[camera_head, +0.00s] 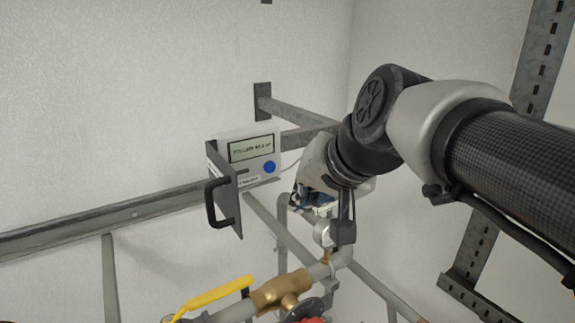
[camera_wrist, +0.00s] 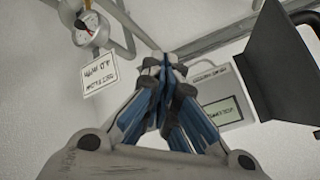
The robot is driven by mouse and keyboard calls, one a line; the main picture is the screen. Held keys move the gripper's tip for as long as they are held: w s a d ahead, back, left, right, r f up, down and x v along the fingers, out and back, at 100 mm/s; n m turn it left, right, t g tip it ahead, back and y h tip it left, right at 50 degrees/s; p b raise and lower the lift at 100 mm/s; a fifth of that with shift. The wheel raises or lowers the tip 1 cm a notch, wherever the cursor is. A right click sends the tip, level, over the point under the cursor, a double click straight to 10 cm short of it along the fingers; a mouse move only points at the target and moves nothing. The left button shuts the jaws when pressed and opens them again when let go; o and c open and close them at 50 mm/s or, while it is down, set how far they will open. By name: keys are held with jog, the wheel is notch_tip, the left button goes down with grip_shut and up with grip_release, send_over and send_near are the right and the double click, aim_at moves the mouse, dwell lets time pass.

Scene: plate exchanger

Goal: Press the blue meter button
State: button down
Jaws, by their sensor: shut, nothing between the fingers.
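The meter (camera_head: 233,139) is a pale box on the wall rail with a lit display and a round blue button (camera_head: 269,167) at its lower right. The meter also shows upside down in the wrist view (camera_wrist: 218,80), right of the fingers. The button cannot be made out there; the fingers cover that part of the box. My gripper (camera_wrist: 163,62) has its blue-padded fingers together with nothing between them. In the head view my gripper (camera_head: 316,207) is right of and below the button, apart from it in the picture and partly hidden by my wrist.
A dark open cover (camera_head: 226,187) with a black handle stands out at the meter's left and also shows in the wrist view (camera_wrist: 275,62). A pressure gauge (camera_head: 322,233), pipes and a yellow valve lever (camera_head: 215,297) lie below. A labelled tag (camera_wrist: 100,75) hangs near the gauge.

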aim_at(275, 175)
jog(key=w+a+p, duration=0.2)
jog(key=w+a, duration=0.2)
jog(key=w, duration=0.2)
jog(key=shift+w+a+p, duration=0.1)
jog(key=shift+w+p, duration=0.05)
jog(key=shift+p, duration=0.15)
dwell(1.3)
jog(key=shift+w+a, duration=0.2)
jog(key=shift+w, duration=0.05)
jog(key=shift+w+a, duration=0.2)
jog(key=shift+w, duration=0.1)
dwell(0.7)
dwell(0.4)
jog(key=shift+s+d, duration=0.5)
jog(key=shift+s, duration=0.15)
jog(key=shift+s+d+b, duration=0.7)
jog(key=shift+s, duration=0.35)
jog(key=shift+s+d+b, duration=0.65)
jog(key=shift+s+d, duration=0.05)
jog(key=shift+s, duration=0.35)
